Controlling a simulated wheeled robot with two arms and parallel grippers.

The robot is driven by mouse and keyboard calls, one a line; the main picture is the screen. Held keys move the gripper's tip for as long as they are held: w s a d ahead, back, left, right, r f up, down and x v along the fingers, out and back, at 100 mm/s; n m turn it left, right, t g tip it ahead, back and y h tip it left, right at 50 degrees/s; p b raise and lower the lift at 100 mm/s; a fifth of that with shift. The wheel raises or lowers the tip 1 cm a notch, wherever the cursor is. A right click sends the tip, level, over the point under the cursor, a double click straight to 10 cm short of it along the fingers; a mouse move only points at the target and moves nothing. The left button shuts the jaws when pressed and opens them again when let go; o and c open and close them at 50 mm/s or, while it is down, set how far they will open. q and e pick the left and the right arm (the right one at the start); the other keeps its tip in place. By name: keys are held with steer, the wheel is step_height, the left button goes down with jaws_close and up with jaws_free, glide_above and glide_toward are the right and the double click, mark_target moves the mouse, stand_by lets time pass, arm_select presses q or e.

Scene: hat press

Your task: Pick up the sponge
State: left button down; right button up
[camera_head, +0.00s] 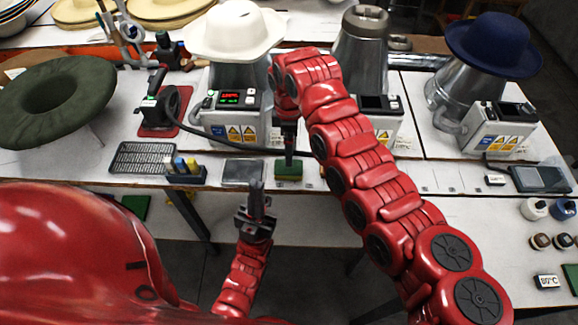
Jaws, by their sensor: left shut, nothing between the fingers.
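The sponge (288,171), a small green block, lies near the front edge of the white table. My right arm comes in from the right and bends down over it. The dark right gripper (289,160) points straight down, with its tips at the sponge's top. Whether its fingers hold the sponge is too small to tell. My left gripper (256,190) points up in front of the table edge, left of the sponge. Its fingers are shut and empty.
A grey square plate (243,172) lies just left of the sponge. Further left are a holder with markers (184,169) and a black grid mat (143,157). Behind stand hat presses, one with a white hat (237,30), one with a blue hat (493,44). A black cable runs behind the plate.

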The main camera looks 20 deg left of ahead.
steer(key=p, duration=0.1)
glide_above(289, 170)
steer(key=w, duration=0.1)
step_height(289, 170, down, 5)
steer(key=shift+w+a+r, duration=0.1)
steer(key=shift+a, duration=0.05)
step_height(289, 170, down, 4)
steer(key=shift+a+f+p, duration=0.1)
steer(key=shift+f+p, duration=0.1)
steer(key=shift+p, duration=0.7)
steer(key=shift+f, duration=0.6)
steer(key=c, duration=1.3)
steer(key=shift+r, duration=0.15)
steer(key=shift+c, duration=0.2)
